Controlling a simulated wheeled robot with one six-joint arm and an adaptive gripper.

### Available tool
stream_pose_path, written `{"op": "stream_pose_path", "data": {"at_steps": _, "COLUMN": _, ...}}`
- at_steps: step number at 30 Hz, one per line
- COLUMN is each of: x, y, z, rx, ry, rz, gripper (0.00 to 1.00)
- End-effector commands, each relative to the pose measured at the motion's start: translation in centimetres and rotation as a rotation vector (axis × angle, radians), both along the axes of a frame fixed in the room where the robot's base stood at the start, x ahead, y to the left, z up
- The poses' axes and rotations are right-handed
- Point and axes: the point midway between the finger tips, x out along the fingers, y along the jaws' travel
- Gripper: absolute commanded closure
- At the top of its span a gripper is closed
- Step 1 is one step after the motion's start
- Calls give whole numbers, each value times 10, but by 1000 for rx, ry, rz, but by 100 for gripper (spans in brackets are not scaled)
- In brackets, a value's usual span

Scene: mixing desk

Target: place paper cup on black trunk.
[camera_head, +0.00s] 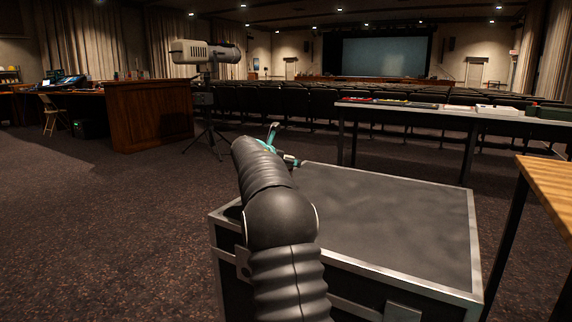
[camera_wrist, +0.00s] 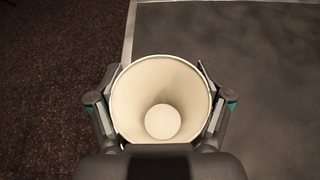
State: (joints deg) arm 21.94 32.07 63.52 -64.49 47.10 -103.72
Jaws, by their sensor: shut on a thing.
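A pale cream paper cup (camera_wrist: 190,90) is in the wrist view, seen from above into its open mouth. My gripper (camera_wrist: 161,95) is shut on the cup, with one finger on each side of it. The cup is over the left part of the black trunk (camera_wrist: 265,75), near its silver edge. In the head view the black trunk (camera_head: 400,225) has a dark flat top and silver metal edges. My gripper (camera_head: 280,148) shows only in part there, beyond my arm at the trunk's far left. The cup is hidden in the head view. I cannot tell whether its base touches the trunk.
A long table (camera_head: 440,110) with small items stands behind the trunk. A wooden tabletop (camera_head: 552,182) is close at the right. A spotlight on a tripod (camera_head: 205,55) and a wooden cabinet (camera_head: 150,112) stand at the back left. The rest of the trunk top is bare.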

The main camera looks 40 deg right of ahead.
Motion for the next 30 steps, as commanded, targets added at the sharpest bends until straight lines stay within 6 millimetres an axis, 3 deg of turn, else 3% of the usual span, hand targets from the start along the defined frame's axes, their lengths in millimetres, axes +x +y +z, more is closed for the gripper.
{"op": "stream_pose_path", "data": {"at_steps": 6, "x": 0, "y": 0, "z": -4, "rx": 1, "ry": 1, "rz": 0, "gripper": 37}}
{"op": "stream_pose_path", "data": {"at_steps": 7, "x": 0, "y": 0, "z": -3, "rx": 1, "ry": 1, "rz": 0, "gripper": 17}}
{"op": "stream_pose_path", "data": {"at_steps": 9, "x": 0, "y": 0, "z": -3, "rx": 1, "ry": 1, "rz": 0, "gripper": 0}}
{"op": "stream_pose_path", "data": {"at_steps": 22, "x": 0, "y": 0, "z": 2, "rx": 0, "ry": -1, "rz": 0, "gripper": 0}}
{"op": "stream_pose_path", "data": {"at_steps": 30, "x": -15, "y": 38, "z": 18, "rx": 0, "ry": -1, "rz": 3, "gripper": 0}}
